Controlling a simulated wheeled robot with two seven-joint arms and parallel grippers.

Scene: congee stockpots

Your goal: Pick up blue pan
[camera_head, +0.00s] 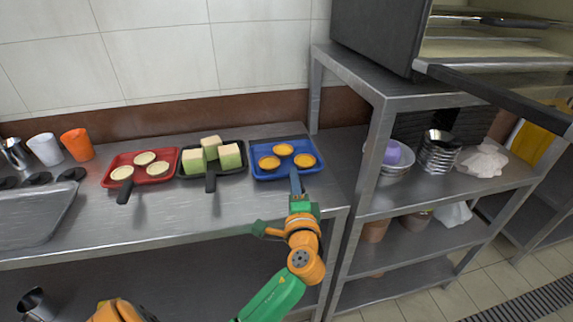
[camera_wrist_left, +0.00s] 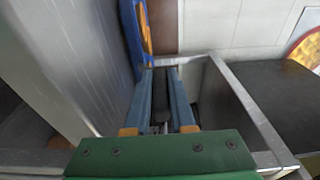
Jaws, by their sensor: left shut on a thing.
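The blue pan (camera_head: 256,172) is a rectangular tray-like pan at the right end of the steel counter, with several orange-topped tarts (camera_head: 283,149) in it. Its handle points toward me. My left gripper (camera_head: 297,188) is shut on this handle at the counter's front right. In the left wrist view, the two long fingers (camera_wrist_left: 160,85) reach toward the pan (camera_wrist_left: 129,40), whose edge shows at the top; a dark strip shows between them. The pan seems to rest on the counter; I cannot tell whether it is lifted. My right gripper is not in view.
A black pan (camera_head: 183,175) with green-and-cream blocks stands close left of the blue pan. A red pan (camera_head: 110,182) with round items is further left, near white (camera_head: 45,149) and orange (camera_head: 77,144) cups. A steel shelf rack (camera_head: 345,190) stands close on the right.

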